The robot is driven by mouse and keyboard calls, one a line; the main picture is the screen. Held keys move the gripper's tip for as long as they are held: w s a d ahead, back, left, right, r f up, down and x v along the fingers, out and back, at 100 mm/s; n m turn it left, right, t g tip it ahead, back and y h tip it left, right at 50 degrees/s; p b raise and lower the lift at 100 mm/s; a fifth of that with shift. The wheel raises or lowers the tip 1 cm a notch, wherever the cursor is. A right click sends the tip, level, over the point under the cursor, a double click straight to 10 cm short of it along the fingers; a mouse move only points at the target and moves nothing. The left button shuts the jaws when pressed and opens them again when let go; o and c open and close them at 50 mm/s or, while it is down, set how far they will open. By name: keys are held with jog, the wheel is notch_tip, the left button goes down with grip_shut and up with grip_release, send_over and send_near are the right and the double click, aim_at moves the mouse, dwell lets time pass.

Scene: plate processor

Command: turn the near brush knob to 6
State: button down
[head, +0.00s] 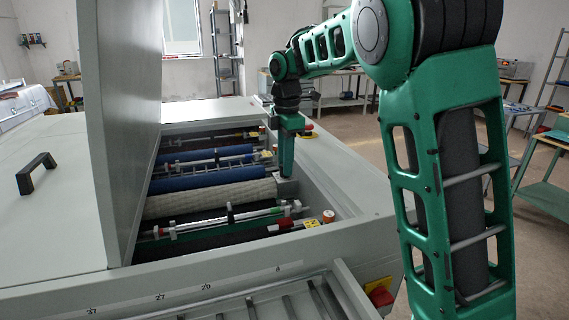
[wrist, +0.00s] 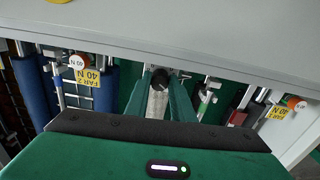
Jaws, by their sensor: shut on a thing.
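My gripper (head: 287,172) reaches down into the open machine bay, at the right end of the rollers. In the wrist view, the two green fingers of my gripper (wrist: 162,86) stand on both sides of a small black knob (wrist: 158,77) and are shut on it. A pale mark shows beside the knob, but I cannot read its setting or any number. In the head view the knob is hidden by the fingers. A grey block (head: 287,189) sits just below the fingertips. I cannot tell from a label that this is the near brush knob.
Blue rollers (head: 210,180) and a cream roller (head: 205,198) lie across the bay. Orange-capped knobs with yellow tags stand at the near right (head: 328,215) and in the wrist view's left (wrist: 75,62). The raised lid (head: 122,120) walls the bay's left side.

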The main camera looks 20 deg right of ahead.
jog(key=m, duration=0.5)
jog(key=shift+w+a+r+m, duration=0.1)
jog(key=shift+w+r+m, duration=0.1)
jog(key=shift+m, duration=1.7)
jog(key=c, duration=1.7)
grip_release()
jog(key=shift+o, duration=0.9)
jog(key=shift+f, duration=0.1)
jog(key=shift+s+f, duration=0.1)
